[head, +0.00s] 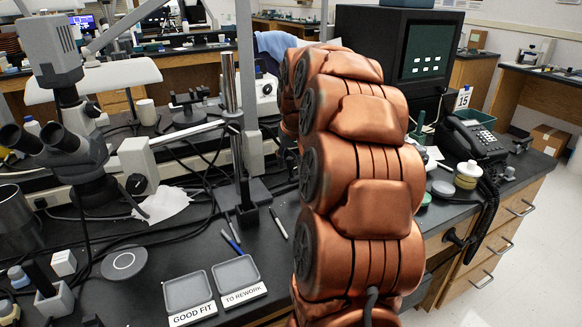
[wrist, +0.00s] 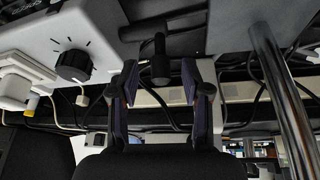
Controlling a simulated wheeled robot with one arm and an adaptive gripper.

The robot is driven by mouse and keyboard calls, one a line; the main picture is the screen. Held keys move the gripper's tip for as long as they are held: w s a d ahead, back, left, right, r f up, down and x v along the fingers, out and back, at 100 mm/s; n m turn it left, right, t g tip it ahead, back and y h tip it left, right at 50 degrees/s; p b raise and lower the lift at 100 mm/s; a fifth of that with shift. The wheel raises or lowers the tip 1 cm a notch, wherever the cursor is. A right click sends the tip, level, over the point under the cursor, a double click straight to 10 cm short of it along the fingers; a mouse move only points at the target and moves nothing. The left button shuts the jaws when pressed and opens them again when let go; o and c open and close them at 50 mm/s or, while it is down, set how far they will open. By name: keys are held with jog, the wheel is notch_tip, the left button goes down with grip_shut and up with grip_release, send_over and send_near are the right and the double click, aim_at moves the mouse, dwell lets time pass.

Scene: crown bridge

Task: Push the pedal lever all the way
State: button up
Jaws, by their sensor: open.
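My gripper (wrist: 160,80) shows in the wrist view with its two dark purple-faced fingers apart, open and empty. A short black lever-like piece (wrist: 160,62) with a thick end shows in the gap between the fingertips, apart from both. I cannot tell for sure that it is the pedal lever. In the head view my copper-coloured arm fills the middle and hides my gripper. A slim black upright piece (head: 239,168) on a dark block stands on the bench left of the arm; I cannot tell whether it is the same piece.
A white unit with a black dial (wrist: 73,65) and a metal pole (wrist: 283,95) flank the gripper. In the head view, a microscope (head: 75,130), two grey trays (head: 187,291), pens and cables lie left of my arm. A telephone (head: 476,140) and monitor (head: 400,65) stand right.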

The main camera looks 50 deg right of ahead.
aim_at(291, 162)
jog(key=shift+x, duration=1.7)
grip_shut()
